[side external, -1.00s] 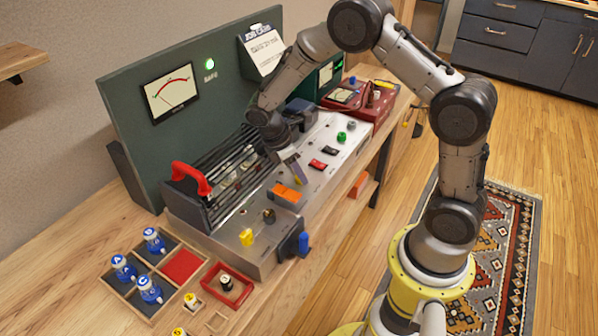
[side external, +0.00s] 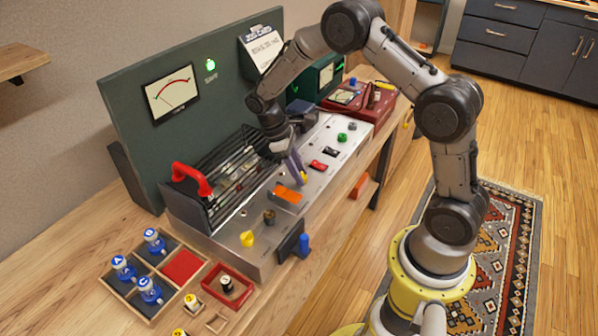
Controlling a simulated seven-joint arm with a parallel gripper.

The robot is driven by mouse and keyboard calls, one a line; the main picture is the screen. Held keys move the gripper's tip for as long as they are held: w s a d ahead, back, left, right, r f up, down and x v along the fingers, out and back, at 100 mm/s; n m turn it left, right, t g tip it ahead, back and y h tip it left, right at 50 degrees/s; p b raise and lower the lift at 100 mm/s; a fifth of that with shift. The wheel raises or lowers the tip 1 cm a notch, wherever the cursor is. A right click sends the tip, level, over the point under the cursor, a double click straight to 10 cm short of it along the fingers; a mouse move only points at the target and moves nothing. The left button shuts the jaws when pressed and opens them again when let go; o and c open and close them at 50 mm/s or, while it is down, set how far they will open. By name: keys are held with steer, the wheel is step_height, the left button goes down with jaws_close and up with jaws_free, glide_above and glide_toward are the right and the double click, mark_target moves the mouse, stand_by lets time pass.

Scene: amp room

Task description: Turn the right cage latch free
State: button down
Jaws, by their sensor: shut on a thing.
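The wire cage (side external: 228,165) with a red handle (side external: 190,178) sits on the metal amp chassis (side external: 325,135), in front of the green panel. My gripper (side external: 300,175) points down at the chassis top near the cage's right end. It is shut on a small yellow piece, which I take to be the right cage latch (side external: 303,177); the fingers mostly hide it. A similar yellow knob (side external: 247,239) stands at the chassis's near left corner, apart from my gripper. The latch's exact angle is too small to tell.
An orange block (side external: 287,194), a dark knob (side external: 269,216) and black and red switches (side external: 318,165) are on the chassis near my gripper. A green lamp reading SAFE (side external: 210,65) is lit. Blue-capped tubes (side external: 150,290) stand in a wooden tray at front left.

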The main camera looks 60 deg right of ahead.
stand_by(0.3)
steer(key=c, duration=0.6)
jaws_free()
steer(key=shift+o, duration=0.2)
steer(key=v, duration=1.4)
